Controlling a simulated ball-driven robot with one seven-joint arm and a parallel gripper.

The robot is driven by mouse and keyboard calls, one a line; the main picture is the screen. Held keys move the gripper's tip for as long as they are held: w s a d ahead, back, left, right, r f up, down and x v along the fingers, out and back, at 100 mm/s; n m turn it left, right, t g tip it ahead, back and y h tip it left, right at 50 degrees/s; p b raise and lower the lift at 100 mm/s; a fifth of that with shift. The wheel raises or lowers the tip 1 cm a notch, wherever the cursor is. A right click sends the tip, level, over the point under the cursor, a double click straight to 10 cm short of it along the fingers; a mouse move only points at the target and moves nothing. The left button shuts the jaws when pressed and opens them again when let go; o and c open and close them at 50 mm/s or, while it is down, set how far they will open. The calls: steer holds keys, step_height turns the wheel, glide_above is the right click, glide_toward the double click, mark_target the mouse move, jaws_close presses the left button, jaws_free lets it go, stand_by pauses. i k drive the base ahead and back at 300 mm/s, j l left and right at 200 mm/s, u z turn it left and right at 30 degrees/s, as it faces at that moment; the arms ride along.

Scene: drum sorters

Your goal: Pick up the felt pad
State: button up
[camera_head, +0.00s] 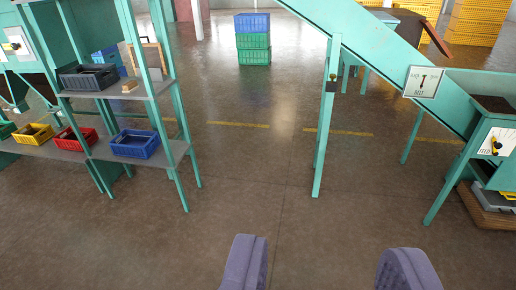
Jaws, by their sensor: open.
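My gripper (326,270) shows at the bottom of the view, its two purple-grey fingers wide apart with nothing between them. It is above the bare floor, well away from the shelves and machines. I cannot make out a felt pad anywhere in this view. Small items on the left shelf (146,90) include a tan block (129,87), but it is too small to identify surely.
On the left, a teal shelf rack holds a black crate (88,77), a blue crate (135,144), a red crate (75,139) and a yellow crate (33,135). A teal chute with a post (325,130) stands at right. Stacked crates (253,40) stand behind. The middle floor (250,175) is clear.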

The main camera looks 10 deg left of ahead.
mark_target(129, 87)
steer(key=i+j+u, duration=0.1)
steer(key=i+u, duration=0.15)
steer(key=i, duration=0.3)
steer(key=i+u, duration=0.25)
steer(key=i, duration=0.35)
steer(key=i+j+u, duration=0.2)
steer(key=i+j, duration=0.25)
steer(key=j, duration=0.2)
steer(key=i+j+u, duration=0.2)
steer(key=i+j, duration=0.25)
steer(key=j, duration=0.15)
